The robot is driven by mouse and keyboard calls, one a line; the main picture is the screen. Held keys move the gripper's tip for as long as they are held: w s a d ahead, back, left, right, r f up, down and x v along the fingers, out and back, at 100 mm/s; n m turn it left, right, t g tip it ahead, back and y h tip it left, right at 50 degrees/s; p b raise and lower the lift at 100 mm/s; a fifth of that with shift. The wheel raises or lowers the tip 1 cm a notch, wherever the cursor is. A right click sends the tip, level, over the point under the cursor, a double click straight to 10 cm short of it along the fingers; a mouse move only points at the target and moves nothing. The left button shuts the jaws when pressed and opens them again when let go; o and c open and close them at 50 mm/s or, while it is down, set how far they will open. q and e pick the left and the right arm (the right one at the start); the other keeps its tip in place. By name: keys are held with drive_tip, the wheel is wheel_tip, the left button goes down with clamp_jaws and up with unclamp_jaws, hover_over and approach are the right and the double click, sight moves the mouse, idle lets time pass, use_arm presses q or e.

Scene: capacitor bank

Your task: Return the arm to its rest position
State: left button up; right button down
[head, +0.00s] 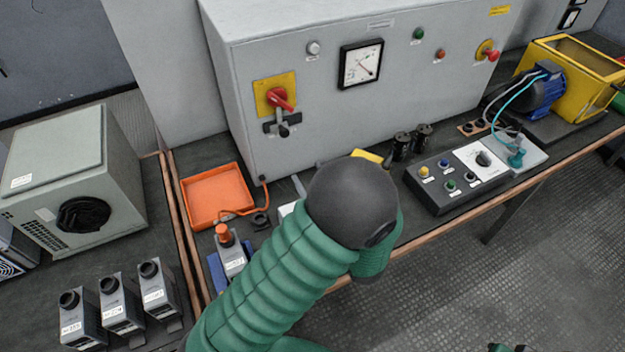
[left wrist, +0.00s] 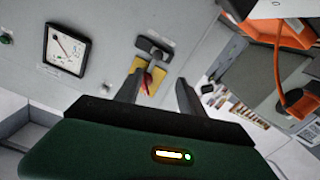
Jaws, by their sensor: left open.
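My left arm (head: 270,270), in a green ribbed sleeve with a dark round joint, reaches from the bottom of the head view over the bench. Its gripper is mostly hidden behind the arm there. In the left wrist view my left gripper (left wrist: 158,92) has its two dark fingers apart with nothing between them. Beyond the fingers shows the red rotary switch (left wrist: 148,82) on its yellow plate. In the head view that red switch (head: 281,98) is on the grey cabinet's front, clear of the arm. My right gripper does not clearly show.
The grey cabinet (head: 400,100) with a gauge (head: 361,63) stands behind. An orange tray (head: 212,195) with an orange cable is left of the arm. Capacitor units (head: 120,305) stand lower left. A black control box (head: 457,181) is on the right.

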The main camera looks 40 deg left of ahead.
use_arm(q)
drive_tip(key=shift+s+d, duration=0.3)
drive_tip(key=shift+d, duration=0.15)
drive_tip(key=shift+w, duration=0.1)
drive_tip(key=w+d+f+m+h+p, duration=0.1)
drive_tip(key=w+d+m+h+p, duration=0.1)
drive_tip(key=d+m+h, duration=0.4)
drive_tip(key=w+d+f+m+h+p, duration=0.2)
drive_tip(key=d+m+h+p, duration=0.15)
drive_tip(key=d+h, duration=0.4)
drive_tip(key=s+a+m+g+h, duration=0.1)
drive_tip(key=s+m+g, duration=0.4)
drive_tip(key=s, duration=0.9)
drive_tip(key=shift+s+a+m+g+h+p, duration=0.2)
drive_tip(key=shift+a+m+g+h+p, duration=0.15)
drive_tip(key=shift+m+h, duration=0.3)
